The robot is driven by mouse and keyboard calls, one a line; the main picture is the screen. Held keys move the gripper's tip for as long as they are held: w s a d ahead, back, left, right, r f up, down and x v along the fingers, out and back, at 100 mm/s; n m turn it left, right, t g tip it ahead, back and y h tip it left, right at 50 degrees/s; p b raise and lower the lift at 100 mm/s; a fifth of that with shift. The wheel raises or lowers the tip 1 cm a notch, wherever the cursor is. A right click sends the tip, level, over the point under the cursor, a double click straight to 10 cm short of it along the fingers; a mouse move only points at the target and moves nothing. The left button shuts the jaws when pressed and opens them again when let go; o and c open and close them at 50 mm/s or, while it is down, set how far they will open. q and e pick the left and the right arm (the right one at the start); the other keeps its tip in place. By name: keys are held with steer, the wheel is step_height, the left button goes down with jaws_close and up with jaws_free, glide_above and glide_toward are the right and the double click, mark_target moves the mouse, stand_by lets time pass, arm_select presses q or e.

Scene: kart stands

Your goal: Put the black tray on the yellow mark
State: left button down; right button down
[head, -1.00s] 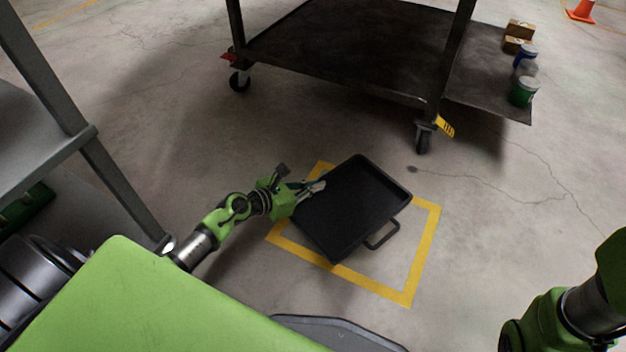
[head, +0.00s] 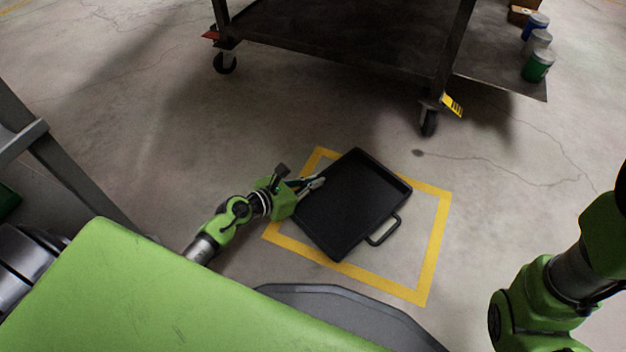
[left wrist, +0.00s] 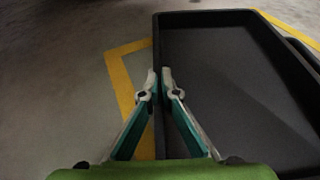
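The black tray (head: 352,205) is a shallow rectangular pan with a loop handle at its right side. In the head view it covers much of the yellow mark (head: 436,240), a square outline on the floor, and overlaps its far edge. Whether the tray touches the floor is not clear. My left gripper (head: 318,183) is at the tray's left side. In the left wrist view its fingers (left wrist: 160,88) are closed on the side wall of the tray (left wrist: 230,85). My right arm shows at the right edge of the head view; its gripper is out of frame.
A dark wheeled cart (head: 340,40) stands beyond the mark, its near caster (head: 429,122) close to it. Several cans (head: 538,66) stand on its right shelf. A grey rack post (head: 75,175) is at the left. The floor right of the mark is clear.

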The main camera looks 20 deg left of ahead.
arm_select(q)
steer(key=c, duration=2.7)
jaws_free()
steer(key=shift+f, duration=0.15)
steer(key=shift+c, duration=0.2)
steer(key=o, duration=0.5)
steer(key=shift+c, duration=0.2)
steer(key=shift+s+a+r, duration=0.1)
steer(key=shift+s+r, duration=0.1)
steer(key=shift+r, duration=0.05)
steer(key=p+v, duration=0.4)
steer(key=v, duration=0.7)
steer(key=shift+s, duration=0.1)
steer(key=shift+s+a, duration=0.15)
